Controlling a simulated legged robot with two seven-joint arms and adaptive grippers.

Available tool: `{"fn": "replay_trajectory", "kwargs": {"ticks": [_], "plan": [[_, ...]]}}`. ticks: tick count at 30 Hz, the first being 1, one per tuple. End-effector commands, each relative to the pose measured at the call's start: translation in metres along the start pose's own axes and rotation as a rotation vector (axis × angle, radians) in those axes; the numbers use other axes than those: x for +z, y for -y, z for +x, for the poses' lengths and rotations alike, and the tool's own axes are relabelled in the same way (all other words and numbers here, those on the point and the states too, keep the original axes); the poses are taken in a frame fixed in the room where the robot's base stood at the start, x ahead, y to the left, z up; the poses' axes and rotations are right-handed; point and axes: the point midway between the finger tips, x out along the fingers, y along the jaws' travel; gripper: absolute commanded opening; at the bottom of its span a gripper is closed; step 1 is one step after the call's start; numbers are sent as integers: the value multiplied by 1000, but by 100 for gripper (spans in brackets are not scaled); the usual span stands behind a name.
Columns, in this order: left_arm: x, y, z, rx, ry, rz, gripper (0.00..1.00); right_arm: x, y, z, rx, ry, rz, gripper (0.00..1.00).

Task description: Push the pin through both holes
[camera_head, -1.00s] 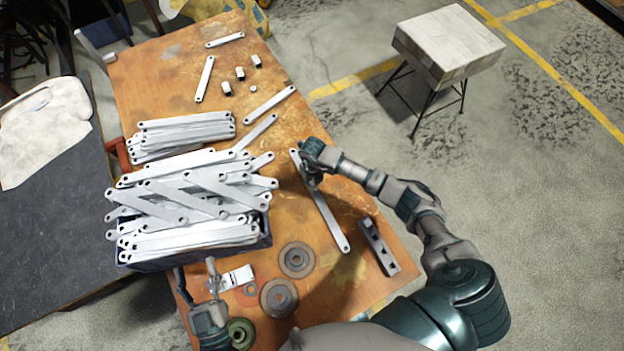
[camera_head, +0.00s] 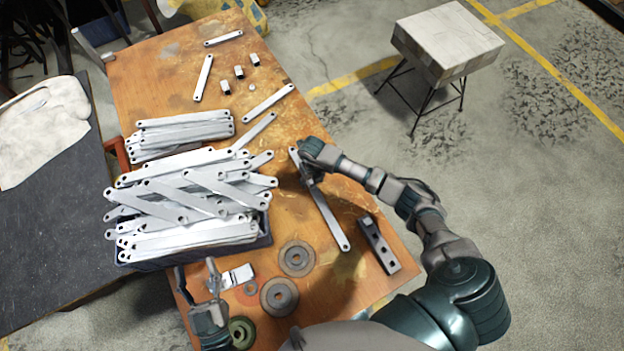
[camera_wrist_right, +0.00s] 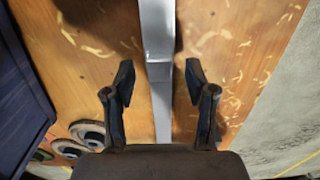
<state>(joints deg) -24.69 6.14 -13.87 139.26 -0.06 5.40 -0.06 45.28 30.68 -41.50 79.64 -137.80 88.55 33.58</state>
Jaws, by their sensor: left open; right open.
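A long grey galvanized bracket strip (camera_head: 330,222) lies on the wooden table, with a hole at each visible end. In the right wrist view the strip (camera_wrist_right: 162,115) shows a step across it, perhaps two overlapping brackets. My right gripper (camera_head: 308,168) is over its upper part. In the wrist view its open fingers (camera_wrist_right: 158,85) stand on either side of the strip, apart from it. My left gripper (camera_head: 197,274) is open and empty near the table's front left. I cannot make out a pin; any holes at the step are not visible.
A dark blue crate (camera_head: 262,236) heaped with brackets stands left of the strip. Washers (camera_head: 297,258), a grey holed block (camera_head: 378,246), loose brackets (camera_head: 268,103) and small dark-and-white blocks (camera_head: 239,72) lie on the table (camera_head: 165,85). A stool (camera_head: 448,45) stands beyond.

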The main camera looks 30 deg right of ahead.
Motion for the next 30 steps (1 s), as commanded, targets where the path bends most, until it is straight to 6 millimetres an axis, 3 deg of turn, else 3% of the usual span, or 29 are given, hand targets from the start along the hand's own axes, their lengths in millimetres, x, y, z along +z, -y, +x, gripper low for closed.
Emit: {"fn": "replay_trajectory", "kwargs": {"ticks": [5, 12, 18, 23, 30], "plan": [[0, 0, 0, 0, 0, 0, 62, 1, 0, -16, 1, 4, 0, 56], [0, 0, 0, 0, 0, 0, 62, 2, 1, -70, 0, 5, -1, 56], [0, 0, 0, 0, 0, 0, 62, 2, 1, -105, 1, 2, 0, 56], [0, 0, 0, 0, 0, 0, 62, 1, 0, -117, 1, 0, -1, 56], [0, 0, 0, 0, 0, 0, 62, 1, 0, -118, 1, -1, 0, 56]]}}
